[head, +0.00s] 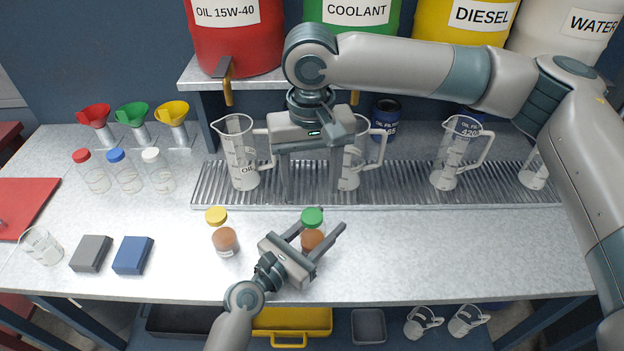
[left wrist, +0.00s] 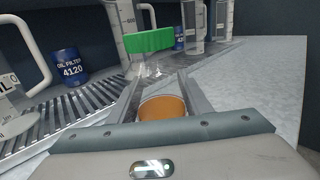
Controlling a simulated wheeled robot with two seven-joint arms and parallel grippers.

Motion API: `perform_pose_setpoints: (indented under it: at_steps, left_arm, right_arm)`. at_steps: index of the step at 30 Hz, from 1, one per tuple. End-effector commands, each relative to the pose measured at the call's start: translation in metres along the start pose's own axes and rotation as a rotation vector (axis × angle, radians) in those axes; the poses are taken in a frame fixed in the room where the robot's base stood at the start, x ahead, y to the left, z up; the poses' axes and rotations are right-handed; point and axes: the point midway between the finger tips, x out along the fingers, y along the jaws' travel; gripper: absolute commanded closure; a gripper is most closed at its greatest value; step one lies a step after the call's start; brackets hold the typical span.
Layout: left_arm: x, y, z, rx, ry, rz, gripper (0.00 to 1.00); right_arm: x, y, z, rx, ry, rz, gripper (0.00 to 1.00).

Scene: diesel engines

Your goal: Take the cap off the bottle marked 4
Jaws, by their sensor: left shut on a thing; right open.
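A bottle with a green cap (head: 312,217) and brown liquid (head: 313,239) stands between the fingers of my left gripper (head: 322,228), which is shut on it from the front. In the left wrist view the green cap (left wrist: 150,40) and the brown liquid (left wrist: 163,106) show between the fingers. The cap is on the bottle. No number on this bottle can be read. My right gripper (head: 311,194) is open and empty, pointing down above and behind the green cap, apart from it. A bottle with a yellow cap (head: 216,216) and brown liquid stands to the left.
Measuring jugs (head: 241,160) stand on a ribbed drip tray (head: 410,190) behind the bottles. Bottles with red, blue and white caps (head: 151,155) stand at the left. Grey (head: 91,253) and blue (head: 133,255) blocks lie front left. The bench (head: 440,250) is clear to the right.

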Motion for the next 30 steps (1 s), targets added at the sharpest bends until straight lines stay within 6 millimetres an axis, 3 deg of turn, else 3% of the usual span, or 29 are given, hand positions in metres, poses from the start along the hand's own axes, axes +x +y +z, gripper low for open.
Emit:
perform_pose_setpoints:
  at_steps: [21, 30]
  left_arm:
    - [-0.0001, 0.0001, -0.0002, 0.000, 0.000, 0.000, 1.00]
    - [-0.0001, 0.0000, -0.0002, 0.000, 0.000, 0.000, 1.00]
  right_arm:
    - [0.0002, 0.0008, -0.0002, 1.072, -0.001, -0.001, 0.45]
    - [-0.0001, 0.0013, -0.0006, 1.346, -0.001, -0.002, 0.45]
